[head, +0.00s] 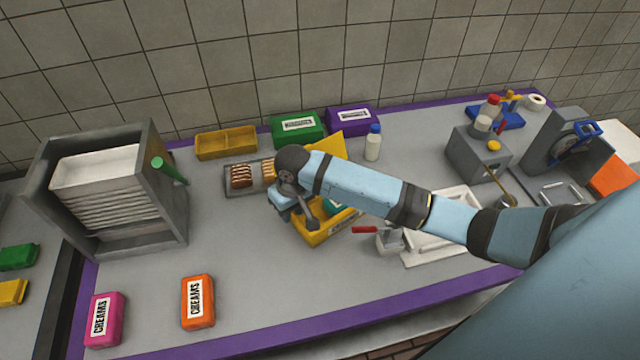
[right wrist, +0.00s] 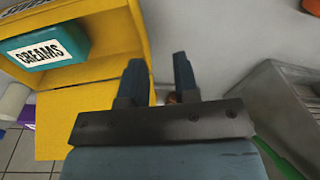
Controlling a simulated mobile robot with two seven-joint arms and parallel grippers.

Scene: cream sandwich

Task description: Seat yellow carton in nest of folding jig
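The yellow carton (head: 312,239) stands open on the bench in the middle of the head view, a teal pack (head: 340,211) inside it and a yellow flap (head: 328,146) raised behind. My right arm covers part of it. In the right wrist view the carton (right wrist: 92,125) and teal pack (right wrist: 45,52) are at the left. My right gripper (right wrist: 158,72) has its fingers apart, beside the carton's edge; its left finger overlaps the yellow in the picture. I cannot tell whether they touch. I cannot make out the jig's nest for certain. My left gripper is not in view.
A grey rack (head: 160,210) with a green handle (head: 168,170) stands at left. A tray (head: 233,190) with brown striped pieces lies behind my gripper. A white bottle (head: 373,146) and white frame (head: 462,196) are to the right. The front-left bench is mostly clear around an orange pack (head: 198,302).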

